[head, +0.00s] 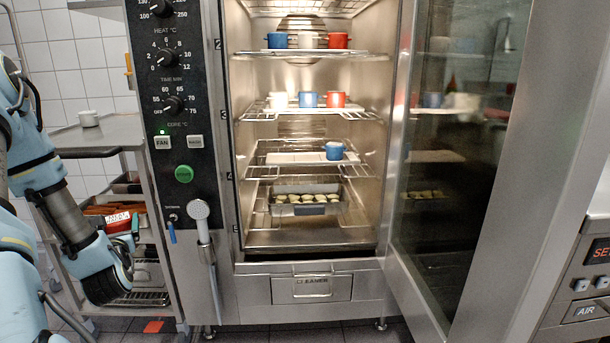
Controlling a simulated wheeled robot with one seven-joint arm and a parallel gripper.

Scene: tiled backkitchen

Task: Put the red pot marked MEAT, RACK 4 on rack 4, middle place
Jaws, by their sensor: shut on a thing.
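My gripper (130,240) is low at the left, in front of the trolley and left of the oven. It is shut on a small red pot (117,222) with a white label, whose writing is too small to read. The fingers are partly hidden by my wrist. The oven stands open. Rack 4 (262,170), by the mark 4 on the oven's side, bears a pale flat board (290,158) and a blue pot (334,151) at its right. The rack's middle and left show no pot.
Racks above hold blue, white and red pots (337,40). A tray of food (318,209) sits below rack 4. The open glass door (450,180) stands at the right. The control panel (170,90) is between my gripper and the oven opening. A trolley (95,135) stands left.

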